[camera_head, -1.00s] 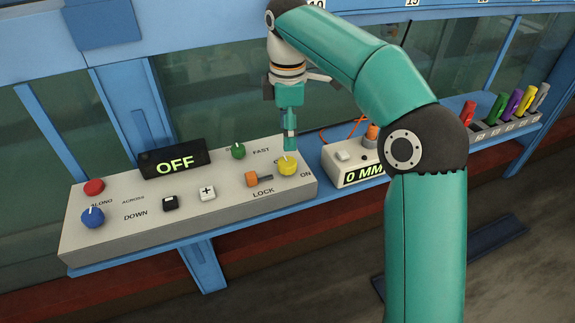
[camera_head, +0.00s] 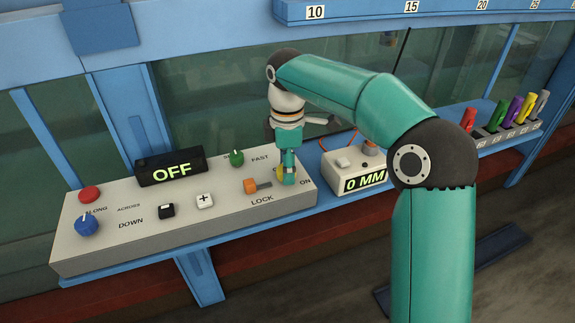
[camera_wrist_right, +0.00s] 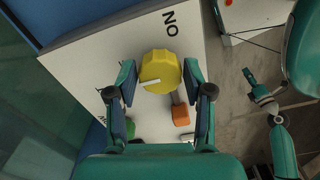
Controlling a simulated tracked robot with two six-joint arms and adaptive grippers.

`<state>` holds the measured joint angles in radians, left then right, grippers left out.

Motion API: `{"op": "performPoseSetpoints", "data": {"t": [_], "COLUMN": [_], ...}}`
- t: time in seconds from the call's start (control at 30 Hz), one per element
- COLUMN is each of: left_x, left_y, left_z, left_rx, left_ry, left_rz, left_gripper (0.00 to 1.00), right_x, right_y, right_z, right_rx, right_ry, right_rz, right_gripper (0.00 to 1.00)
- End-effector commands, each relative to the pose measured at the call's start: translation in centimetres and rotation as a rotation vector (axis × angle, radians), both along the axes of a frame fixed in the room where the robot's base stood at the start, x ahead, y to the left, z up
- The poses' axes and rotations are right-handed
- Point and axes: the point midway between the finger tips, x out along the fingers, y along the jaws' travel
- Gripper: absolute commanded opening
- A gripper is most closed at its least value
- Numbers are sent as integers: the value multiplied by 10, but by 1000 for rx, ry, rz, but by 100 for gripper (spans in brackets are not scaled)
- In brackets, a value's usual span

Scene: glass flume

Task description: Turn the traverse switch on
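The traverse switch is a yellow knob (camera_head: 279,172) at the right end of the grey control panel (camera_head: 130,245), beside the ON label. In the head view my right gripper (camera_head: 289,181) mostly hides it. In the right wrist view the yellow knob (camera_wrist_right: 160,70) lies between the fingers of my right gripper (camera_wrist_right: 160,78), with a small gap on each side. Its white pointer line points left, away from the ON label. The panel display (camera_head: 171,168) reads OFF. My left gripper (camera_wrist_right: 264,94) seems to show small at the right of the wrist view; its opening is unclear.
An orange lock slider (camera_head: 251,186) sits close to the knob, and a green knob (camera_head: 237,158) behind it. Red, blue, black and white controls fill the panel's left.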

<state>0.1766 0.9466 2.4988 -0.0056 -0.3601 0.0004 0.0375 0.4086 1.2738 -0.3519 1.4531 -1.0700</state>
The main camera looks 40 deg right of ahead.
Motion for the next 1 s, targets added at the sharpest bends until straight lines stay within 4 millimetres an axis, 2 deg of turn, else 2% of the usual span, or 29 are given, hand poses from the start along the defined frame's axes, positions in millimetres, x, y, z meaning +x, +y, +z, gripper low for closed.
{"op": "performPoseSetpoints", "data": {"t": [0.03, 0.2, 0.57, 0.77, 1.0], "left_x": [0, 0, 0, 0, 0], "left_y": [0, 0, 0, 0, 0], "left_z": [0, 0, 5, 13, 26], "left_rx": [0, 0, 0, 0, 0], "left_ry": [0, 0, 0, 0, 0], "left_rz": [0, 0, 0, 0, 0], "left_gripper": [40, 40, 40, 40, 40], "right_x": [0, 0, 0, 0, 0], "right_y": [0, 0, 0, 0, 1], "right_z": [0, 0, 1, 3, 3], "right_rx": [0, 0, -1, 0, -1], "right_ry": [0, 0, -1, 0, -1], "right_rz": [0, 1, -48, -154, -356], "right_gripper": [38, 9, 9, 9, 9]}}
